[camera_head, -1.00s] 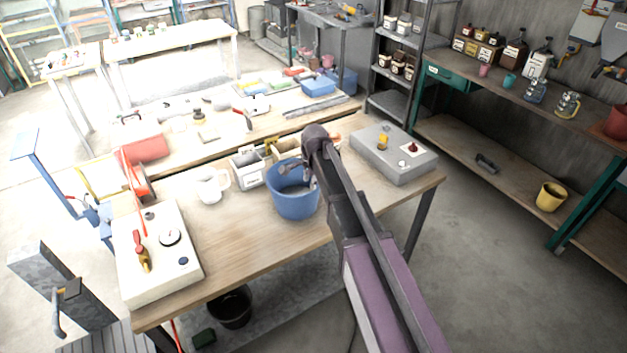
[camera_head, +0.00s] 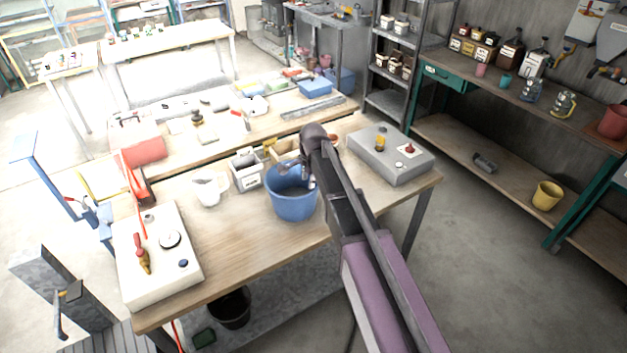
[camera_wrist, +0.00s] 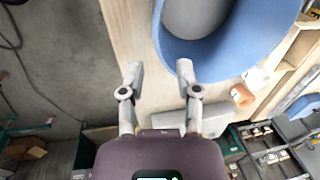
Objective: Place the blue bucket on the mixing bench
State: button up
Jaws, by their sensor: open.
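The blue bucket (camera_head: 292,199) stands upright on the wooden bench (camera_head: 235,240), near its front edge. It is open at the top. My gripper (camera_head: 308,178) is at the bucket's right rim in the head view, partly hidden by my own arm. In the wrist view the bucket (camera_wrist: 222,62) fills the upper right, with a grey inside. My gripper (camera_wrist: 158,70) shows two spread fingers there. The right fingertip is at or just over the bucket's rim, and the left fingertip is outside it over the wood. I cannot tell whether either finger touches the bucket.
A white control box (camera_head: 158,255) sits on the bench's left and a grey one (camera_head: 391,155) on its right. A white jug (camera_head: 209,189) and a small white bin (camera_head: 246,172) stand left of the bucket. The bench's front middle is clear.

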jog(key=s+d+n+g+h, duration=0.1)
jog(key=s+d+n, duration=1)
jog(key=s+d, duration=1.1)
jog(key=shift+f, duration=0.25)
notch_tip(320, 180, down, 7)
jog(key=b, duration=0.7)
jog(key=shift+r, duration=0.1)
